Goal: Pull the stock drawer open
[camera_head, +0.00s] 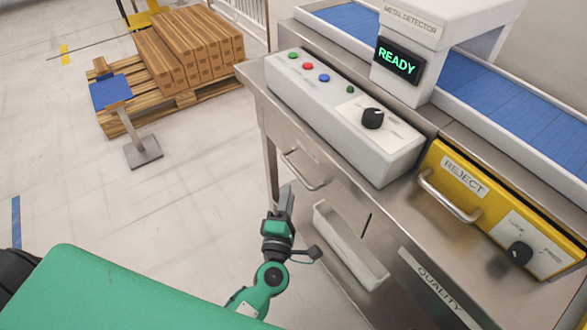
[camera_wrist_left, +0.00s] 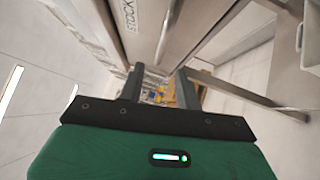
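The stock drawer is in the steel cabinet, below the control panel; its front (camera_wrist_left: 138,22) carries a STOCK label in the left wrist view. Its bar handle (camera_head: 303,172) shows in the head view, and the drawer looks shut. The handle (camera_wrist_left: 163,38) also shows in the left wrist view, ahead of the gap between my fingers. My left gripper (camera_head: 287,196) is just below and left of the handle in the head view. In the left wrist view, the left gripper (camera_wrist_left: 160,82) has its fingers apart with nothing clearly between them. My right gripper is out of view.
A yellow REJECT drawer (camera_head: 500,215) with its own handle is at the right. A white open bin (camera_head: 350,245) sits low in the cabinet, near my left wrist.

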